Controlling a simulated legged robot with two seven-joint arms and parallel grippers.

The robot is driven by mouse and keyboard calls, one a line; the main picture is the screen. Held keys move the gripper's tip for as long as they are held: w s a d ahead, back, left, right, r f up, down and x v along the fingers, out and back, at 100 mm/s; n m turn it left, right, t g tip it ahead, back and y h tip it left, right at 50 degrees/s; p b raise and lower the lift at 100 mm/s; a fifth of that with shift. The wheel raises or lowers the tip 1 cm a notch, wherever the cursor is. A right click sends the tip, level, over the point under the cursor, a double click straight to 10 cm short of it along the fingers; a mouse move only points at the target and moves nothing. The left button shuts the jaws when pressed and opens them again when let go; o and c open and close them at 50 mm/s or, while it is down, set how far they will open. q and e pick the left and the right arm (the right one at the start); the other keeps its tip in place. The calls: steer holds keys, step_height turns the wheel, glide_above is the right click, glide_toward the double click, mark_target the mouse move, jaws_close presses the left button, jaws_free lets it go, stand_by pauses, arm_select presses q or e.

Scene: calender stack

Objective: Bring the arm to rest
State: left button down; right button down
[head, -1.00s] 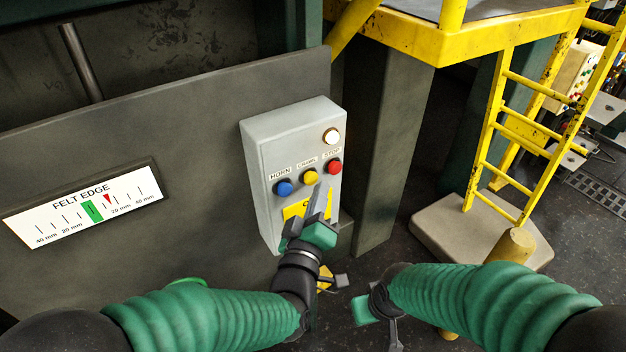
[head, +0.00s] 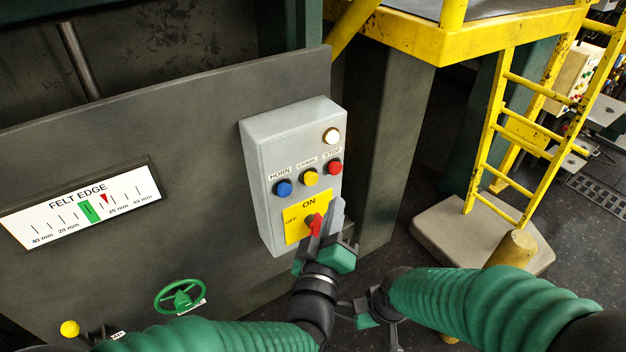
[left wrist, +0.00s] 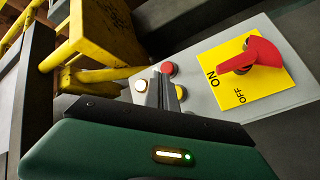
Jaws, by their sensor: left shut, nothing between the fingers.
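My left gripper (head: 338,210) is shut and empty, in front of the lower right of the grey control box. In the left wrist view its closed fingers (left wrist: 160,90) show beside the buttons, apart from the red rotary switch (left wrist: 250,55). The switch sits on a yellow ON/OFF plate (head: 294,228), and its narrow end points toward ON. In the head view the switch (head: 315,226) is partly hidden by the left gripper. My right gripper (head: 368,312) is low in the middle, partly hidden; its fingers are not clear.
The control box (head: 262,170) carries a blue (head: 284,188), a yellow (head: 311,178) and a red button (head: 333,167), and a lit white lamp (head: 331,136). A green handwheel (head: 180,297) and a yellow-knobbed lever (head: 69,328) are lower left. A yellow ladder (head: 500,130) stands right.

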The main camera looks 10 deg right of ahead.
arm_select(q)
steer(key=w+a+f+m+g+y, duration=0.25)
steer(key=a+f+g+y, duration=0.3)
steer(key=a+f, duration=0.95)
steer(key=s+a+f+m+g+y, duration=0.1)
steer(key=s+a+f+g, duration=0.3)
steer(key=s+a, duration=0.3)
steer(key=s+a+f+m+g+y, duration=0.1)
steer(key=s+a+f+g, duration=0.3)
steer(key=s+a, duration=0.4)
steer(key=a, duration=0.3)
steer(key=shift+a+g+y, duration=0.3)
steer(key=shift+g+y, duration=0.05)
steer(key=shift+a, duration=0.2)
steer(key=shift+d, duration=0.1)
stand_by(0.7)
